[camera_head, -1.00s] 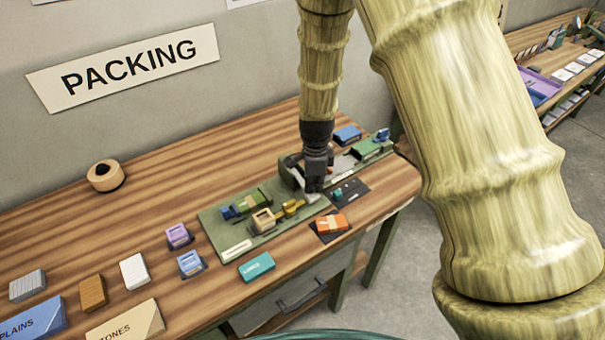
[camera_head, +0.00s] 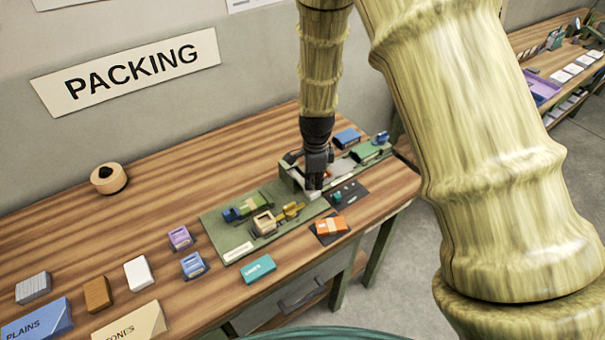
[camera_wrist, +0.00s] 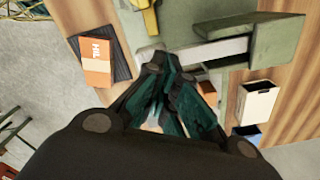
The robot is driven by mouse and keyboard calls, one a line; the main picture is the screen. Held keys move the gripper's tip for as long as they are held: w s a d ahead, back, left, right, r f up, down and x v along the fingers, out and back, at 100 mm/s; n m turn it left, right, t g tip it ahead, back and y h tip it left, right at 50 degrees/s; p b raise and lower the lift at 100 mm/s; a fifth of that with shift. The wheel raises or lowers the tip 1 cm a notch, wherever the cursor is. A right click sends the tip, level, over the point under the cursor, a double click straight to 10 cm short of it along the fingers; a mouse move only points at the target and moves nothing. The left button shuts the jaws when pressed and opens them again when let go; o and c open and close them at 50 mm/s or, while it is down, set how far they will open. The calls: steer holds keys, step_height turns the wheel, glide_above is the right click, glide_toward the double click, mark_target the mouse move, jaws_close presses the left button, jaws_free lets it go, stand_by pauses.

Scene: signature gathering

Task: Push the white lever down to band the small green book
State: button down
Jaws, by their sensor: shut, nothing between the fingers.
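My gripper (camera_head: 315,187) is shut and empty, pointing down at the near side of the green banding station (camera_head: 289,178). A pale white piece (camera_head: 313,196), likely the lever's end, shows just under the fingertips; I cannot tell if they touch. In the wrist view the closed fingers (camera_wrist: 176,62) lie beside a whitish bar (camera_wrist: 215,50) on the green frame (camera_wrist: 262,38). A small green book (camera_head: 366,151) sits at the station's right end in the head view. I cannot make out a band on it.
An orange book (camera_head: 331,224) lies on a dark mat near the front edge. A teal book (camera_head: 258,269) lies left of it. A green board (camera_head: 237,248) holds several small pieces.

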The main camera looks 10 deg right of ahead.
steer(key=shift+r+p, duration=2.3)
steer(key=shift+r, duration=0.8)
